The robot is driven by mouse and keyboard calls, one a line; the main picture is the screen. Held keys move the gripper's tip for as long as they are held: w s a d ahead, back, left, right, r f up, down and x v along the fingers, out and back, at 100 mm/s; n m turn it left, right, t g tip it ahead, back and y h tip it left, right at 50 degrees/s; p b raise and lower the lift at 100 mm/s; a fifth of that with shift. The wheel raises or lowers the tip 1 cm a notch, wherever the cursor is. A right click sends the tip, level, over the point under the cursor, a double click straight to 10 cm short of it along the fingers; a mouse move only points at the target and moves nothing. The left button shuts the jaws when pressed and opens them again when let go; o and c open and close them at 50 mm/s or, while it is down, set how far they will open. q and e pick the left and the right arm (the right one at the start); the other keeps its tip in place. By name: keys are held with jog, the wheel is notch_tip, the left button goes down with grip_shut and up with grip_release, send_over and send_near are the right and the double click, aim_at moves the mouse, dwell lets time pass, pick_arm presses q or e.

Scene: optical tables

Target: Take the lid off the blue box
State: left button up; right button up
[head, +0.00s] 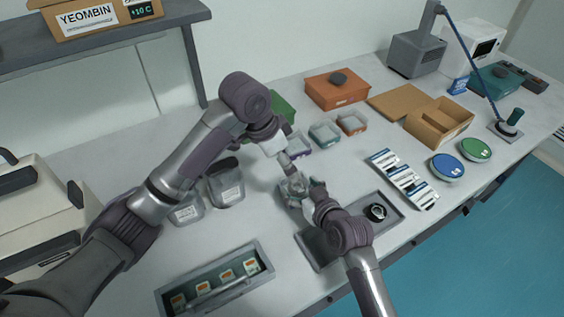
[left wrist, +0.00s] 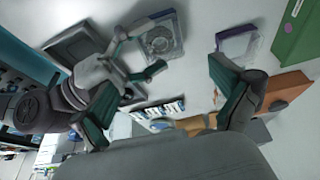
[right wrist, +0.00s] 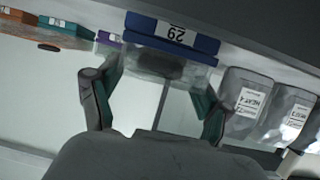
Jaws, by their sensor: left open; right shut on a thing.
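The blue box (right wrist: 150,22), with a white label reading 29, shows upside down in the right wrist view. Its clear lid (right wrist: 150,62) lies against the blue part, between the fingers of my right gripper (right wrist: 158,92). From above, in the left wrist view, the clear lid (left wrist: 161,38) has a round feature in its middle. My right gripper (head: 308,193) is shut on the lid, its fingers on two sides. My left gripper (left wrist: 170,100) is open and empty, above and apart from the box. In the head view the box is small and partly covered by the grippers.
Small purple, teal (head: 324,134) and orange (head: 352,123) boxes stand behind. Open cardboard box (head: 440,122) stands further right.

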aim_at(297, 184)
pick_arm(q)
jog(key=x, duration=1.1)
jog(key=shift+w+f, duration=0.15)
jog(key=shift+f, duration=0.25)
jog(key=shift+c, duration=0.3)
jog(key=c, duration=1.2)
jog(key=shift+o, duration=0.2)
jog(key=shift+r, duration=0.15)
